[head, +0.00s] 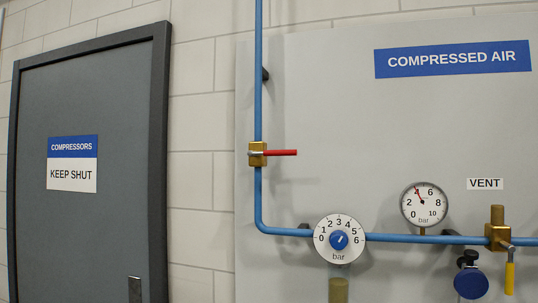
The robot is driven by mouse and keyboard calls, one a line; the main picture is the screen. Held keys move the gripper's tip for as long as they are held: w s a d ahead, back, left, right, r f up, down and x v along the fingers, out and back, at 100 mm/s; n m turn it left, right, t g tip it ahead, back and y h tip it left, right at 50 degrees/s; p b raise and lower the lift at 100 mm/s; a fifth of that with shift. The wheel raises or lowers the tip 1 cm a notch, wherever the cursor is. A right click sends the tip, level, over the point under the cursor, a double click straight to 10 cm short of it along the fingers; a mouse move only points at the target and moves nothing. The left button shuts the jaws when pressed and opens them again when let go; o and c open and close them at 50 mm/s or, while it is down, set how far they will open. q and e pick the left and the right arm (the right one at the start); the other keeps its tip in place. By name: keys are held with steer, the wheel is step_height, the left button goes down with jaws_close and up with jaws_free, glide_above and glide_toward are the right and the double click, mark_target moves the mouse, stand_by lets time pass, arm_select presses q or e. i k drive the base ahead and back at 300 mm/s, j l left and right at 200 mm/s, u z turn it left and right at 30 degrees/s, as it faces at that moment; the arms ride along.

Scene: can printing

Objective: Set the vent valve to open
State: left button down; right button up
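The vent valve (497,236) is a brass body at the right end of the horizontal blue pipe, with a brass stub standing up from it. Its yellow lever (509,273) hangs straight down, crosswise to the horizontal pipe. A white VENT label (485,184) is on the panel above it. Neither of my grippers is in view, so nothing of mine is seen touching the valve.
A blue pipe (258,90) runs down the panel, with a red-levered valve (258,154), then right past a regulator dial (339,239) and a pressure gauge (424,204) near 4 bar. A dark blue disc (471,283) hangs close left of the yellow lever. A grey door (80,230) is shut at left.

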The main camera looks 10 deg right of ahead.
mark_target(509, 277)
steer(key=z, duration=1.45)
